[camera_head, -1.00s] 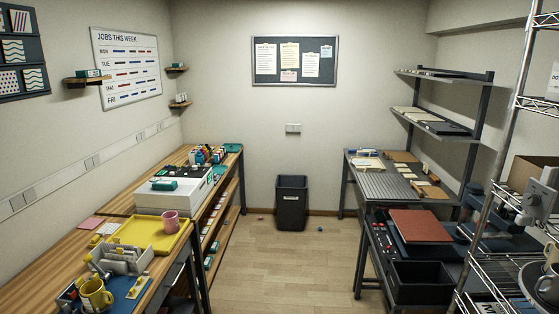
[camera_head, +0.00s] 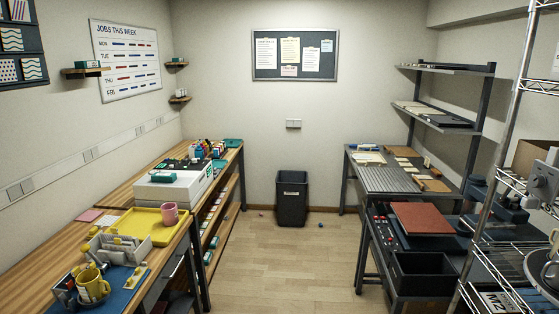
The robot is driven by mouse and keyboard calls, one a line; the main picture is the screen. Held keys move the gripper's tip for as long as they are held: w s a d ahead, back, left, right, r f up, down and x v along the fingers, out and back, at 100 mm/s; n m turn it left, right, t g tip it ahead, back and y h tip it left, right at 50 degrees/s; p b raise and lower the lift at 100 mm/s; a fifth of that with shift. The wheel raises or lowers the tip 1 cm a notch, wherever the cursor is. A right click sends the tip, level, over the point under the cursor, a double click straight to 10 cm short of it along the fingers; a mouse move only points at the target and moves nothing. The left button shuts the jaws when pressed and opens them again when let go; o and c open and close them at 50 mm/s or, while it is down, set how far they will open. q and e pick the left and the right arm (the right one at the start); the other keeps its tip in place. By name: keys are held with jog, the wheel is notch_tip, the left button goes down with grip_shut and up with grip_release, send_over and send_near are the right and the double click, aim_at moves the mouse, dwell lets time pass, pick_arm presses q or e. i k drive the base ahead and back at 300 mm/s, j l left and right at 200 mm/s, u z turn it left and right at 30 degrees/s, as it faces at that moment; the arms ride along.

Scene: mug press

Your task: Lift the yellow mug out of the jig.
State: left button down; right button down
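The yellow mug (camera_head: 94,285) is at the lower left, on the near end of the left wooden bench. It looks upright, with grey and dark parts close around its left and back sides. These parts may be the jig, but I cannot tell how the mug sits in them. Neither of my grippers is in view.
A blue mat (camera_head: 122,282) lies around the mug. Behind it are a grey divided caddy (camera_head: 122,252) and a yellow tray (camera_head: 143,226) with a pink mug (camera_head: 169,213). A black bin (camera_head: 292,199) stands at the far wall. The middle floor (camera_head: 275,255) is clear.

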aim_at(93, 282)
jog(key=u, duration=1.3)
